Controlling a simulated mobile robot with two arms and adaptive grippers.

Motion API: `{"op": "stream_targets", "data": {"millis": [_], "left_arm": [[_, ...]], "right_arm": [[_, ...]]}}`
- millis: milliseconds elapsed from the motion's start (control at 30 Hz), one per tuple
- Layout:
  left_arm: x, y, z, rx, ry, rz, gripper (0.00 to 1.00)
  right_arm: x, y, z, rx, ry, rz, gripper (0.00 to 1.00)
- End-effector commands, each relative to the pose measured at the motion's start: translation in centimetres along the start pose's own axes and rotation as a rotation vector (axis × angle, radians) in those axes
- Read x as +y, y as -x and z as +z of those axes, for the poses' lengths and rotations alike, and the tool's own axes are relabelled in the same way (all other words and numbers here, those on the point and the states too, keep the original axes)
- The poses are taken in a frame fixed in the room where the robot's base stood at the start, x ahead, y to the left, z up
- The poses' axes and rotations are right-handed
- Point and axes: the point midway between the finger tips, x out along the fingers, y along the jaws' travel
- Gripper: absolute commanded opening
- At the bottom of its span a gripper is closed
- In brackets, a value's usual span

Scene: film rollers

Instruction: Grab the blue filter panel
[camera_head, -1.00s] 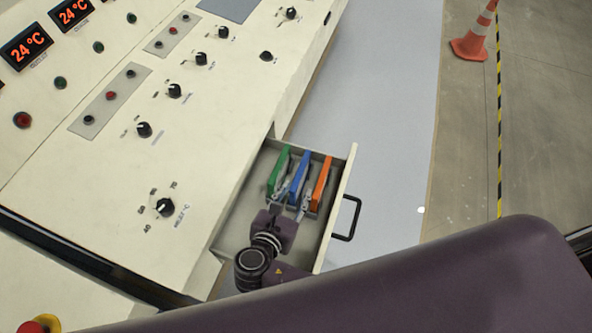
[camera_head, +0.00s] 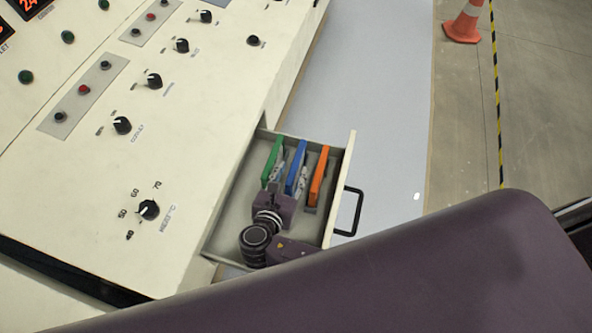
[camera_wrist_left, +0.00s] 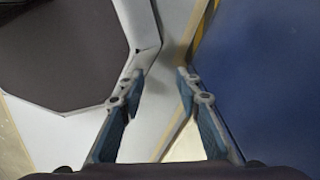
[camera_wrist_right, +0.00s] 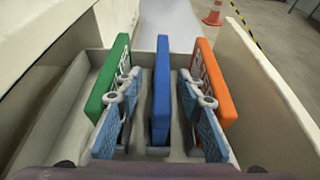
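The blue filter panel (camera_head: 296,166) stands on edge in an open drawer, between a green panel (camera_head: 273,160) and an orange panel (camera_head: 318,177). My right gripper (camera_head: 290,180) is in the drawer with its fingers on either side of the blue panel. In the right wrist view, the blue panel (camera_wrist_right: 162,90) stands upright between the open fingers, with a visible gap on each side. The left finger is close to the green panel (camera_wrist_right: 112,75), the right finger close to the orange panel (camera_wrist_right: 213,80). My left gripper (camera_wrist_left: 160,78) is open and empty, outside the head view.
The drawer (camera_head: 343,185) has a black handle (camera_head: 348,212) on its right side. A cream console (camera_head: 185,120) with knobs and buttons lies to the left. An orange cone (camera_head: 463,25) and a yellow-black floor stripe (camera_head: 497,100) are far off at the right.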

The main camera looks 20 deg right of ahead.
Motion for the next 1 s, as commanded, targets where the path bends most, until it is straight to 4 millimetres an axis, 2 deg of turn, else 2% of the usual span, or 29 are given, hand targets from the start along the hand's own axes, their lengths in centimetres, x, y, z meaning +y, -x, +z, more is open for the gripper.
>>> {"op": "stream_targets", "data": {"millis": [100,200,500,800,1000], "left_arm": [[0.0,0.4,0.0,0.000,0.000,0.000,0.31],[0.0,0.4,0.0,0.000,0.001,0.000,0.31],[0.0,0.4,0.1,-0.002,0.001,0.000,0.31],[0.0,0.4,0.3,-0.005,0.001,0.001,0.31],[0.1,0.4,0.3,-0.005,0.000,0.001,0.31]], "right_arm": [[-0.3,-1.9,0.1,-0.004,0.002,-0.001,0.35],[-0.3,-3.0,0.0,-0.002,0.002,-0.001,0.35],[-0.3,-3.4,-0.1,0.000,0.001,0.000,0.34],[-0.3,-3.3,-0.1,0.000,0.001,0.000,0.01],[-0.3,-3.3,0.0,-0.001,0.001,0.000,0.00]]}}
